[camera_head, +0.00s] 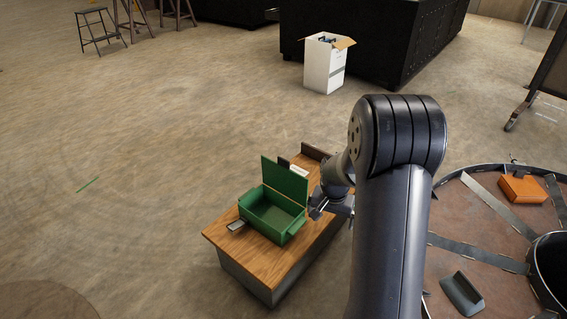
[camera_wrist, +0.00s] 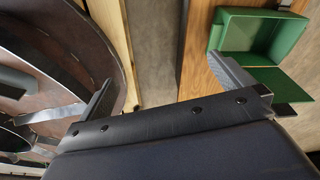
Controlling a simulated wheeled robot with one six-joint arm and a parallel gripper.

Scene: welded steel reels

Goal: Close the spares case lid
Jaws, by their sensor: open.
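The green spares case (camera_head: 264,222) sits open on the wooden bench, its inside visible and empty-looking. Its lid (camera_head: 285,180) stands roughly upright along the case's far side. My gripper (camera_head: 318,209) is just right of the case, close to the lid's right edge, partly hidden by my own arm. In the wrist view, the case (camera_wrist: 236,31) and lid (camera_wrist: 284,84) are at the upper right. My gripper (camera_wrist: 160,76) is wide open and empty there. Its right finger overlaps the case and lid in the picture; I cannot tell whether it touches.
The wooden bench (camera_head: 228,246) carries a small grey item (camera_head: 237,226) left of the case and a white item (camera_head: 299,171) behind the lid. A large round reel (camera_head: 460,214) lies right of my arm. A white carton (camera_head: 324,68) stands farther back. Floor left of the bench is clear.

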